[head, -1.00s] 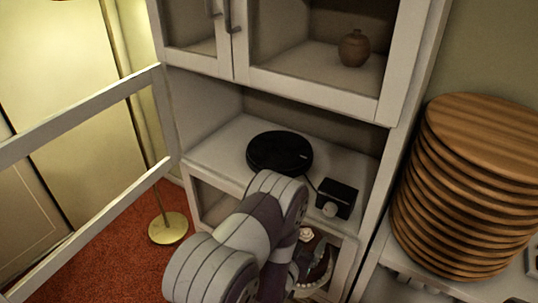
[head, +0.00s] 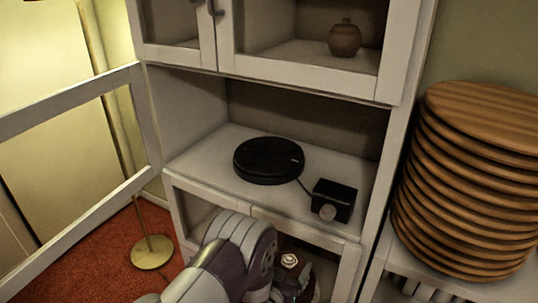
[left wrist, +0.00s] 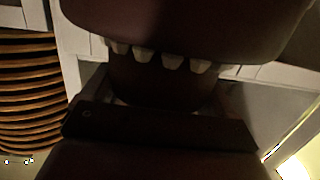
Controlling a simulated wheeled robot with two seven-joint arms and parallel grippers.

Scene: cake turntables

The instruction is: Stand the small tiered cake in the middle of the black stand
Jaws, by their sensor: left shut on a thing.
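The black stand (head: 268,162) is a round, low turntable on the cabinet's open middle shelf. Its top is bare. My left gripper (head: 290,284) is in front of and below that shelf edge, apart from the stand, and is shut on the small tiered cake (head: 289,261). In the head view only the cake's pale and reddish top shows clearly; my arm and gripper hide much of the rest. In the left wrist view the cake (left wrist: 160,85) appears close up as dark brown tiers with a row of cream dollops. My right gripper is not in view.
A black box with a round knob (head: 333,201) stands right of the stand, joined to it by a cable. Cabinet walls and an upper shelf with a brown jar (head: 344,38) enclose the space. Stacked wooden boards (head: 470,180) stand at right; a lamp base (head: 152,252) at left.

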